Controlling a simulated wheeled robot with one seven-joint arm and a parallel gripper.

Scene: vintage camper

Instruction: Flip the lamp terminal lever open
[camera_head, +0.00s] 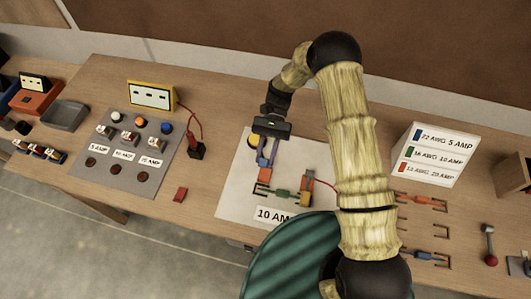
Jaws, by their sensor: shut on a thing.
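A white sheet (235,190) marked "10 AMP" lies on the bench with a small circuit on it. A yellow-rimmed round part (254,141), seemingly the lamp, sits near its upper edge, partly behind my gripper. A small orange terminal block (265,175) is just below it. My gripper (265,163) points down at this block, its fingers shut on a small part there, which looks like the lamp terminal lever. The fingers hide most of the lever, so its angle cannot be told.
A green part (282,193) and an orange-and-yellow connector (307,188) are close to my fingers. A wire-gauge sign (434,154) stands right.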

